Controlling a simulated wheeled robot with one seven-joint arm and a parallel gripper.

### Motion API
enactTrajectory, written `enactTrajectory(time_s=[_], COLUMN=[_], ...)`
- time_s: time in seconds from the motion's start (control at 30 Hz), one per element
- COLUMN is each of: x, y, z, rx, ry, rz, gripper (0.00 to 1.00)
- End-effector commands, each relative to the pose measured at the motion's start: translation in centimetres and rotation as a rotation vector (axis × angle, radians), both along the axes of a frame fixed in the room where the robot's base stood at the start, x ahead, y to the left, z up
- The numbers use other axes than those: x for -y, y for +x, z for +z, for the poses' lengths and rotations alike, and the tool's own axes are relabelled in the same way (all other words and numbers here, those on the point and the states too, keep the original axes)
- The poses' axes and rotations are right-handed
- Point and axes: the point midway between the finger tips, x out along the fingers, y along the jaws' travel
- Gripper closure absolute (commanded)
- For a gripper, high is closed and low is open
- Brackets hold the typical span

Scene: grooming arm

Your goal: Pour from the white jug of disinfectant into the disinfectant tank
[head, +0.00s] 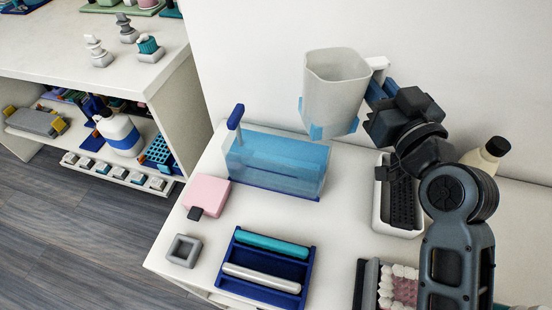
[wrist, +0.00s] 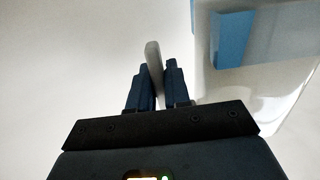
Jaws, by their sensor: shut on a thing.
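The white jug (head: 334,90), with blue patches near its base, is held in the air above the right end of the disinfectant tank. It looks close to upright, and its inside is only partly visible. My gripper (head: 379,86) is shut on the jug's handle at its right side. In the wrist view the fingers (wrist: 154,85) close on the pale handle (wrist: 154,62), and part of the jug (wrist: 275,60) shows at the right.
A pink block (head: 206,194), a grey square holder (head: 184,251) and a blue tray (head: 229,279) with two rods lie left and in front. A white tray (head: 383,218) and a dark-capped bottle (head: 486,157) stand right. The wall is close behind.

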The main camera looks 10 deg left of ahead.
Motion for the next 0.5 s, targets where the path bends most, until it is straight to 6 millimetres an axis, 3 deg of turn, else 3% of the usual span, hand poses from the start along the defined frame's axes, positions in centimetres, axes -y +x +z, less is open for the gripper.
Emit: enactTrajectory(time_s=[0.5], x=[3.5], y=[1.9], z=[2.5], rx=[0.004], ry=[0.0], rz=[-0.002], gripper=[1.0])
